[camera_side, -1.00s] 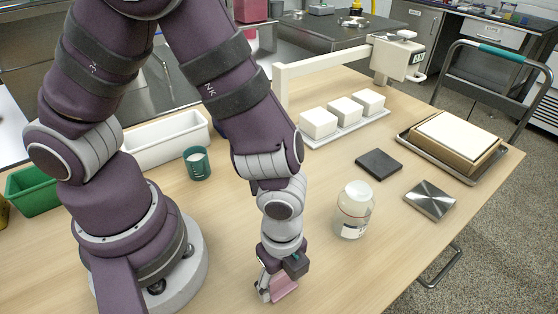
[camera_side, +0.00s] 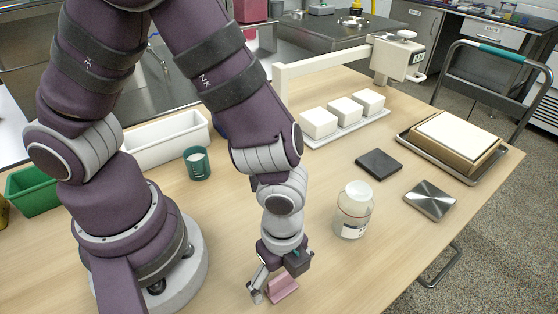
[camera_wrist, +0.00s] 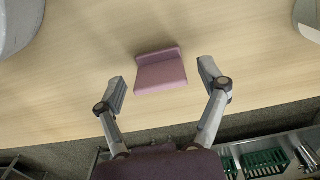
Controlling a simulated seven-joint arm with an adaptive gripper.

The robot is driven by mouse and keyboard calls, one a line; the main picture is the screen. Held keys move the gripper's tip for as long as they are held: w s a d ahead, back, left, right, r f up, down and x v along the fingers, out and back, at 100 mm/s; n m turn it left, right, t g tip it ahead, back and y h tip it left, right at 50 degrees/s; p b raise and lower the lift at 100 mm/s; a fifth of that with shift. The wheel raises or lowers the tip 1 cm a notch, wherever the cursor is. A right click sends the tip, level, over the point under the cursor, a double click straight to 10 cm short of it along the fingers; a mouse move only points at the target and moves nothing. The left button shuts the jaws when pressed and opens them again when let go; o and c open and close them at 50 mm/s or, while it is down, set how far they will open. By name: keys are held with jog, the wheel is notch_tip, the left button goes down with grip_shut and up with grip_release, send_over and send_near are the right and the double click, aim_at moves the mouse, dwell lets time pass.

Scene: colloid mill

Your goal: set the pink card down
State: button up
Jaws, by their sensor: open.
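The pink card (camera_side: 283,287) is near the front edge of the wooden table (camera_side: 330,285). In the wrist view the pink card (camera_wrist: 161,72) shows as a flat face with a raised strip along its far side. My gripper (camera_side: 268,290) is low over the table at the card. In the wrist view my gripper (camera_wrist: 162,82) has its two fingers spread wide, one on each side of the card, with gaps between fingers and card. Part of the card is hidden behind a finger in the side view.
A clear jar with a white lid (camera_side: 354,210) stands right of my gripper. A dark slab (camera_side: 379,164) and a metal plate (camera_side: 430,200) lie farther right. White blocks (camera_side: 345,109) sit on a tray behind. A green cup (camera_side: 197,163) stands at left. Table around the card is clear.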

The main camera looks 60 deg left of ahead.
aim_at(282, 274)
notch_tip(282, 274, up, 11)
jog(key=w+a+r+n+t, duration=0.2)
jog(key=a+r+n+t, duration=0.3)
jog(key=a+n, duration=0.9)
notch_tip(282, 274, up, 3)
jog(key=n, duration=0.4)
jog(key=shift+r+t, duration=0.2)
jog(key=shift+t, duration=0.1)
